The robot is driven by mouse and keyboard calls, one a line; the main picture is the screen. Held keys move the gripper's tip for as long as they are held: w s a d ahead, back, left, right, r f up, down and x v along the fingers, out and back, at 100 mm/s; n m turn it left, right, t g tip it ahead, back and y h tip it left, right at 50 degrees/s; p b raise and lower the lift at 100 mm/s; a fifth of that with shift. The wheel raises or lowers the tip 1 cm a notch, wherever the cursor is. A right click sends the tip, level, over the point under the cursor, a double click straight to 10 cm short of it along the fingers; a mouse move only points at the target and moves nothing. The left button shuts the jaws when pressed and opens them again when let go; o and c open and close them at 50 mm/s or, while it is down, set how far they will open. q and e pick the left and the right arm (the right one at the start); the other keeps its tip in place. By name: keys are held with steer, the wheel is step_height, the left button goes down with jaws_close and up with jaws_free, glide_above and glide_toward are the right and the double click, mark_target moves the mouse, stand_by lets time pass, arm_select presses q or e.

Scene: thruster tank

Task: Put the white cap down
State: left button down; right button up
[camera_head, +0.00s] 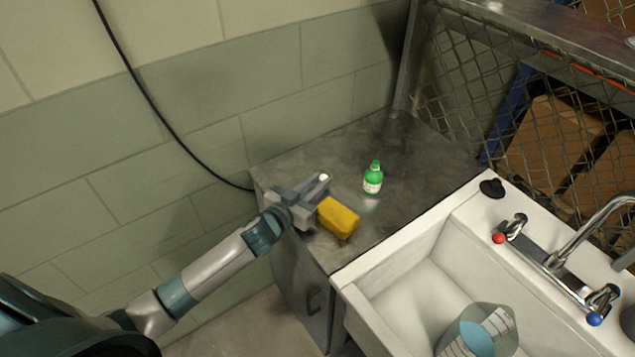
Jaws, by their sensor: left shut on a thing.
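My left arm comes in from the left, and its gripper (315,190) is over the near left part of the metal cabinet top (400,145). It is shut on the small white cap (323,178), which shows as a white spot at the fingertips. I cannot tell whether the cap touches the cabinet top. A green bottle (373,180) with a white label stands upright on the cabinet, to the right of the gripper. My right gripper is not in view.
A yellow sponge-like block (338,217) lies just below right of the gripper. A white sink (405,290) adjoins the cabinet and holds a clear measuring jug (480,330). A faucet (585,235) and black plug (492,188) are on its rim. The back of the cabinet top is clear.

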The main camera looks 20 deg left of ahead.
arm_select(q)
steer(key=shift+f, duration=0.1)
steer(key=shift+f, duration=0.3)
steer(key=c, duration=1.6)
jaws_free()
steer(key=shift+r, duration=0.1)
steer(key=shift+r, duration=0.4)
steer(key=b+v, duration=0.2)
steer(key=v, duration=0.8)
steer(key=shift+s+a+f, duration=0.1)
steer(key=shift+s+f, duration=0.05)
steer(key=shift+f, duration=0.05)
steer(key=shift+v, duration=0.8)
steer(key=shift+r, duration=0.15)
